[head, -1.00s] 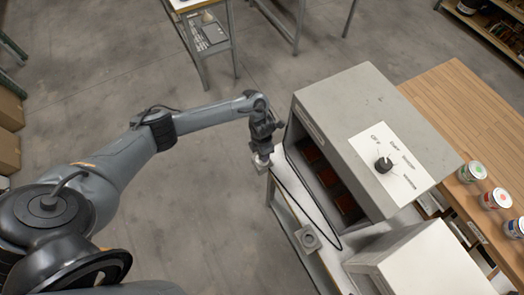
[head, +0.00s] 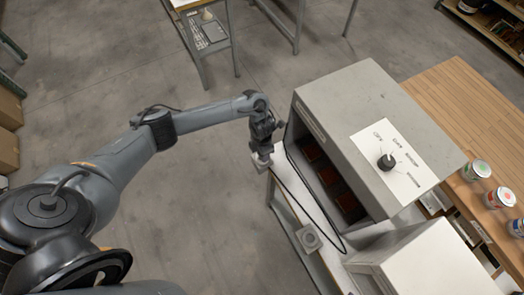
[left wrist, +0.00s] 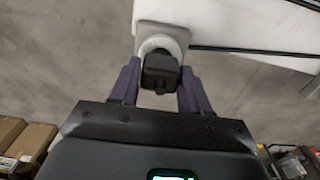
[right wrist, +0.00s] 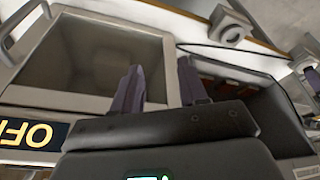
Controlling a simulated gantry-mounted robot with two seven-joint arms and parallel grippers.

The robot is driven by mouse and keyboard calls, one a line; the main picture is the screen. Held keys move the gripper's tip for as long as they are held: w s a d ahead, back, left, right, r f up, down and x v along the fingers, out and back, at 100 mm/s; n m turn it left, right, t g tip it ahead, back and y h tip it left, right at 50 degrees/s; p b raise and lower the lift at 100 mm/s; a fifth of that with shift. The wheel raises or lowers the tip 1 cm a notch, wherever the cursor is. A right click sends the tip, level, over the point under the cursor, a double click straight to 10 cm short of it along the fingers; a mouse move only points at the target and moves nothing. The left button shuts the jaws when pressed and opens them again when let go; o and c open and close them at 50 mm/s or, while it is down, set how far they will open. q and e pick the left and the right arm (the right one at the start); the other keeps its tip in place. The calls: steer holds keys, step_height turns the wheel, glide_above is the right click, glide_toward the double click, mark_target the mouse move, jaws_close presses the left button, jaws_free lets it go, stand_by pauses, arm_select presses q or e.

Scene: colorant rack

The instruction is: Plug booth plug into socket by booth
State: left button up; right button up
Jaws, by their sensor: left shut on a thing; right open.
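The black booth plug (left wrist: 160,72) sits between the fingers of my left gripper (left wrist: 157,88), which is shut on it. The plug is up against a round grey socket (left wrist: 168,32) at the bench corner. Whether it is fully seated is hidden. In the head view this socket (head: 261,163) is just below my left gripper (head: 262,150), in front of the grey booth (head: 400,120). A black cable (head: 307,197) runs from there along the bench. My right gripper (right wrist: 160,88) is open and empty; in its view, a white open box lies behind the fingers.
A second grey socket block (head: 309,238) stands on the bench near the white box (head: 430,262). Several paint cans (head: 500,198) stand on the wooden table (head: 450,100). Floor left of the bench is clear.

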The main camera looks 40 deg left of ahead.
arm_select(q)
steer(key=shift+f+b, duration=0.3)
steer(key=shift+f, duration=0.1)
steer(key=o, duration=1.1)
steer(key=shift+r, duration=0.15)
